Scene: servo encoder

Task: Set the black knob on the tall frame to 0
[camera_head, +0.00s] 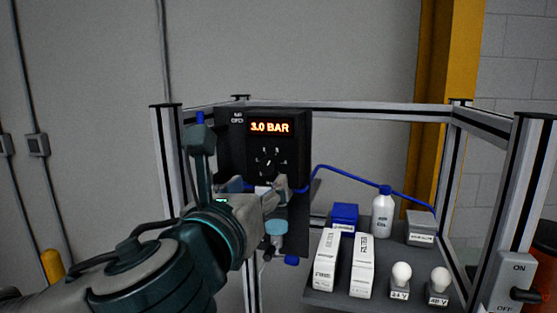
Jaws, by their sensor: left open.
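The black control unit (229,140) is mounted on the tall metal frame (168,160). Its lit orange display (269,127) reads 3.0 BAR. Below the display is the black knob (267,161), ringed by white dial marks; its exact setting is too small to read. My left gripper (243,185) is open in front of the unit's lower left part, just below and left of the knob. It appears apart from the knob and hides part of the unit. My right gripper is not in view.
A shelf (390,293) at the right holds white boxes (361,265), a blue box (344,217), a white bottle (382,215), a grey box (421,228) and two bulbs (401,274). A blue hose (350,169) crosses above. An ON/OFF switch box (514,280) is at right.

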